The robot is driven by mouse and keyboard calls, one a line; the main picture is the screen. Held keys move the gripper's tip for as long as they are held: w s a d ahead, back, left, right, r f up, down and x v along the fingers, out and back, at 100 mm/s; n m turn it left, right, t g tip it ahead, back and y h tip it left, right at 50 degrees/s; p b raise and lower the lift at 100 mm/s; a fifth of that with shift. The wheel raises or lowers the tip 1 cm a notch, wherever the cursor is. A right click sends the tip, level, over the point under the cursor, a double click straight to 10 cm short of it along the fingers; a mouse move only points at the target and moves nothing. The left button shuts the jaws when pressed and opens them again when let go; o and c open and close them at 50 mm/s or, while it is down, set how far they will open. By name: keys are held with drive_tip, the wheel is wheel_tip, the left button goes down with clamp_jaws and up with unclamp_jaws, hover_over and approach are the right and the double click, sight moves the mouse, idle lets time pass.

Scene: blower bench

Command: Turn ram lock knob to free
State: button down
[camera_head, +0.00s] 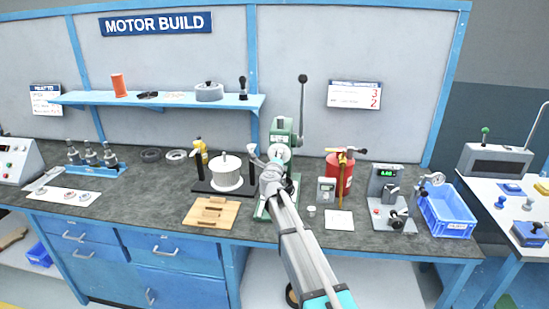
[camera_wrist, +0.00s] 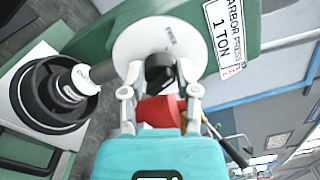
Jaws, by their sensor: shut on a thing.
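The green arbor press (camera_head: 283,128) stands on the bench and also fills the top of the wrist view (camera_wrist: 262,20), with a "1 TON" label. Its round pale dial plate (camera_wrist: 135,42) carries small lettering that seems to read "FREE". The black ram lock knob (camera_wrist: 160,68) sits in front of this plate. My gripper (camera_wrist: 158,80) is shut on the knob, one finger on each side. In the head view my gripper (camera_head: 268,160) is at the press front and hides the knob. I cannot tell which mark the knob points to.
The press's long lever (camera_head: 302,100) stands upright. A white pot on a black stand (camera_head: 226,172) is left of the press, with a wooden board (camera_head: 211,212) in front. A red canister (camera_head: 338,175), a gauge fixture (camera_head: 392,195) and a blue bin (camera_head: 447,212) are to the right.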

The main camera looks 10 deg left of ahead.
drive_tip(key=n, duration=0.4)
drive_tip(key=shift+n, duration=0.4)
drive_tip(key=shift+c, duration=1.8)
unclamp_jaws()
drive_tip(key=shift+f, duration=0.1)
drive_tip(key=shift+s, duration=0.1)
drive_tip(key=s, duration=1.2)
drive_tip(key=shift+a, duration=0.25)
